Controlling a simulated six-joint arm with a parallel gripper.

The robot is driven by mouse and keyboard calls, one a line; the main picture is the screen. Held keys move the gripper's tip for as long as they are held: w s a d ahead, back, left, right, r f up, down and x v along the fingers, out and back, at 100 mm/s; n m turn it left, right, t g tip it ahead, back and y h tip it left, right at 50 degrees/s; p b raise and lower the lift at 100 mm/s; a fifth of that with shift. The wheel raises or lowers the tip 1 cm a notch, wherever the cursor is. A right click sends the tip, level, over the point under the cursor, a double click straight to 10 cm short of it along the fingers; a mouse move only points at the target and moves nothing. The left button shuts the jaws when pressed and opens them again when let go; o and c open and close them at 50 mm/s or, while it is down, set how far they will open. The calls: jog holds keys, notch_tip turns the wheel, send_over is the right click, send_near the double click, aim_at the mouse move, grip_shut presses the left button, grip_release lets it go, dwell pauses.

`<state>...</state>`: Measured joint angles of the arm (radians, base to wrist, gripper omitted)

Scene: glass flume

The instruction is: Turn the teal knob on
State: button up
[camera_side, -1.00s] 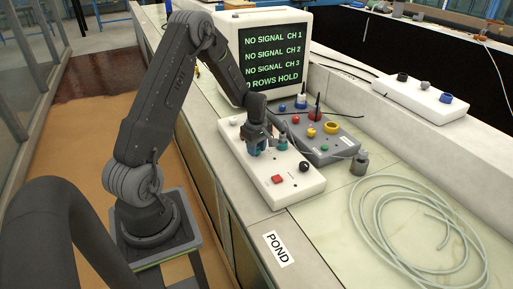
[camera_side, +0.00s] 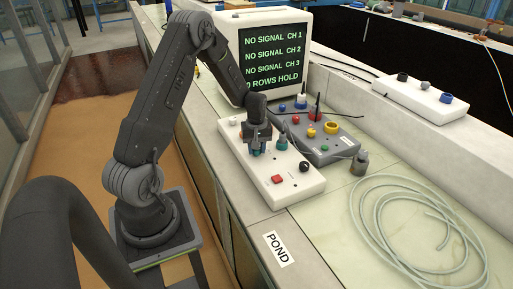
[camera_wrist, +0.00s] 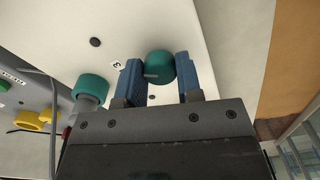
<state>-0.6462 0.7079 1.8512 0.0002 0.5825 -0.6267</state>
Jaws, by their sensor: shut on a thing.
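The teal knob (camera_wrist: 160,66) is round with a small grey pointer mark, on a white panel (camera_side: 296,186). In the wrist view my gripper (camera_wrist: 158,63) has its two blue fingers on either side of the knob, shut on it. In the side view my gripper (camera_side: 257,150) points down over the panel, and its fingers largely hide the knob. A second teal-topped part (camera_wrist: 90,86) stands to the left of the fingers in the wrist view; it also shows right of my gripper in the side view (camera_side: 282,143).
The white panel also has a red button (camera_side: 278,180) and a black knob (camera_side: 304,167). A grey box (camera_side: 325,150) with coloured controls stands close behind. A monitor (camera_side: 275,55) reads "NO SIGNAL". A coiled hose (camera_side: 420,225) lies at the right.

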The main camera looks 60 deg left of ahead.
jog(key=m, duration=0.5)
jog(key=shift+m, duration=0.3)
jog(key=m, duration=0.5)
jog(key=shift+m, duration=0.4)
jog(key=o, duration=0.9)
jog(key=shift+o, duration=0.2)
jog(key=shift+r, duration=0.1)
notch_tip(320, 180, up, 14)
